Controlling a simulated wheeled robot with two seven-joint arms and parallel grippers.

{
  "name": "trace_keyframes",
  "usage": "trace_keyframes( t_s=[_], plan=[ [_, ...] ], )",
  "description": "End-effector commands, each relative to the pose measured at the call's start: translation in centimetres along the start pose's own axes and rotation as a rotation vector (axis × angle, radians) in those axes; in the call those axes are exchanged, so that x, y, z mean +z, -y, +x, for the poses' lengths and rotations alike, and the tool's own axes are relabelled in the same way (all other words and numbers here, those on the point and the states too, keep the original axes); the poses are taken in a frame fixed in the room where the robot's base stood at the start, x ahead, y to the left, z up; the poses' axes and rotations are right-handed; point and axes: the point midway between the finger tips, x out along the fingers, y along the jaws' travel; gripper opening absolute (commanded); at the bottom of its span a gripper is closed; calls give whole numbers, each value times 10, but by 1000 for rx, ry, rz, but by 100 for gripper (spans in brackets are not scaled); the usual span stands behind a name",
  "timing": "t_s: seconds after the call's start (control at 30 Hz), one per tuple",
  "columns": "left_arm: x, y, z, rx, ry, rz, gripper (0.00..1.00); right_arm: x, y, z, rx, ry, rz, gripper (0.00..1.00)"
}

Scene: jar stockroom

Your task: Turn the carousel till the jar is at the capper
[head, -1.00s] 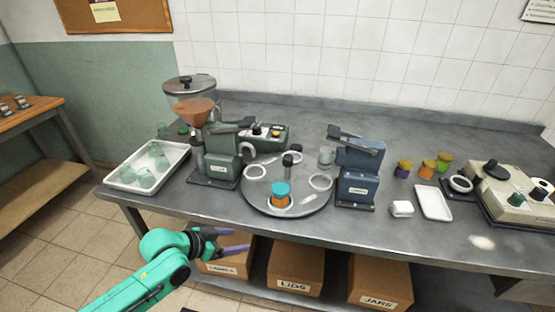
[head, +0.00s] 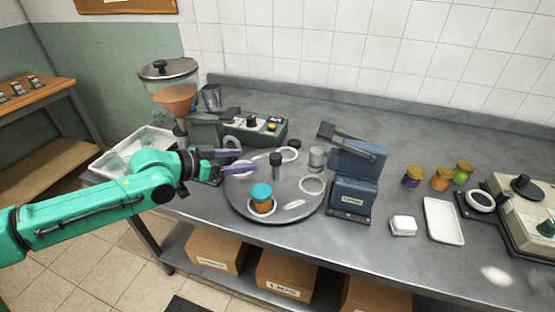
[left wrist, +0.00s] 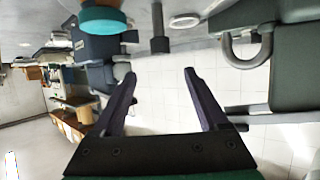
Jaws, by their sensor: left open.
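The round grey carousel (head: 290,212) lies on the bench with white rings on it. A jar with orange contents and a teal top (head: 262,198) stands in the ring at its front left. A dark upright post (head: 276,162) stands on the carousel. The blue capper (head: 352,180) stands at the carousel's right. My left gripper (head: 246,161) is open and empty by the carousel's left side, left of the post. In the left wrist view, the gripper (left wrist: 159,75) has its fingers apart; the teal top (left wrist: 102,20) and post (left wrist: 158,28) show beyond them. My right gripper is not in view.
The dark green filler (head: 205,130) with its hopper (head: 172,98) stands close behind my left gripper. A white tray (head: 112,150) is partly behind my arm. A clear glass (head: 317,157) is left of the capper. Several lidded jars and a white tray (head: 443,222) are to the right.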

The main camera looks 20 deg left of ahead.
Motion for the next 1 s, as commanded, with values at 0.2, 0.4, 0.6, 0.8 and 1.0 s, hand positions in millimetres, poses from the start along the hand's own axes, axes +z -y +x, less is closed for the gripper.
trace_keyframes(
  t_s=[0.2, 0.4, 0.6, 0.8, 1.0],
  plan=[
    [-3, 0, 35, -1, -6, -6, 76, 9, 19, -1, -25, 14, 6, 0],
    [-4, 1, 77, -4, -5, -6, 76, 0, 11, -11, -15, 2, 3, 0],
    [-1, 1, 114, -4, 0, -3, 76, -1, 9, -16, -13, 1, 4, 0],
    [1, 1, 122, -4, 2, -1, 76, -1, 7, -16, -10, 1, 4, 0],
    [1, 1, 121, -4, 2, -1, 46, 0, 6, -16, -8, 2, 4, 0]
  ],
)
